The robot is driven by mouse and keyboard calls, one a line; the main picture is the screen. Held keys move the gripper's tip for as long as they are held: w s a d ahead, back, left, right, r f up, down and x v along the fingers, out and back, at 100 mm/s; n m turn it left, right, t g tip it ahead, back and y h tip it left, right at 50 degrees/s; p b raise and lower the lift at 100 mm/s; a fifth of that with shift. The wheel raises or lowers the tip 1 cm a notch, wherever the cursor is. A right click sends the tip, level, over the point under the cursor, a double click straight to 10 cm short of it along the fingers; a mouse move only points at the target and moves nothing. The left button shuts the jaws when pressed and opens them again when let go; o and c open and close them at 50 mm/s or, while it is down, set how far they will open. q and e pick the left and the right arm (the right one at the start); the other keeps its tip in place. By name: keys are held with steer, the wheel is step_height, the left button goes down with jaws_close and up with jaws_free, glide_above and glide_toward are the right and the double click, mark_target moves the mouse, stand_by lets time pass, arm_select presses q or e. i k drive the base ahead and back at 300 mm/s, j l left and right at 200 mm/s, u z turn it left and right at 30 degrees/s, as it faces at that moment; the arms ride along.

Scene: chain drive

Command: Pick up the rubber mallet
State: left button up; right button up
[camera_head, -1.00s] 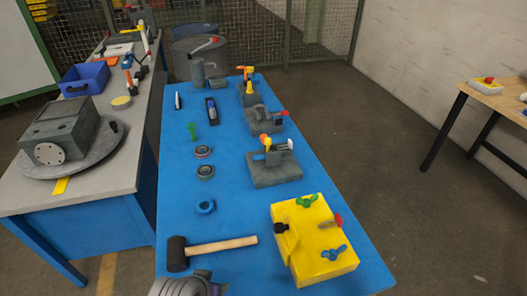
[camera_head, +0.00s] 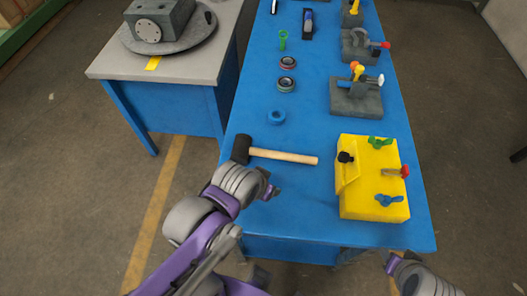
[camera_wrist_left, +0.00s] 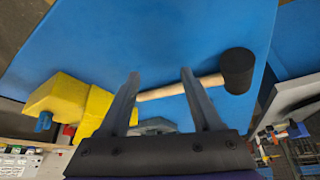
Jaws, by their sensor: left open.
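The rubber mallet lies flat on the blue table, with its black head (camera_head: 241,149) near the left edge and its wooden handle (camera_head: 285,156) pointing right. My left gripper (camera_head: 270,190) is open and empty, just on the near side of the mallet and apart from it. In the left wrist view, the two fingers of my left gripper (camera_wrist_left: 161,73) stand apart, with the mallet handle (camera_wrist_left: 178,90) showing beyond and between them and the black mallet head (camera_wrist_left: 238,70) to the right. My right gripper (camera_head: 391,262) shows partly at the bottom right, off the table's near edge; its jaws are unclear.
A yellow block (camera_head: 365,190) with coloured knobs stands right of the handle. A blue ring (camera_head: 277,117) and dark-rimmed rings (camera_head: 286,85) lie behind the mallet. Grey fixtures (camera_head: 356,98) line the right side. A grey-topped bench (camera_head: 110,66) stands left, across a gap.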

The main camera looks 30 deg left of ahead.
mark_target(242, 149)
steer(key=i+l+u, duration=0.25)
steer(key=l, duration=0.15)
steer(key=l+u, duration=0.25)
steer(key=l, duration=0.15)
steer(key=i+l+u, duration=0.25)
steer(key=l, duration=0.25)
steer(key=l+u, duration=0.25)
steer(key=l, duration=0.15)
steer(key=k, duration=0.05)
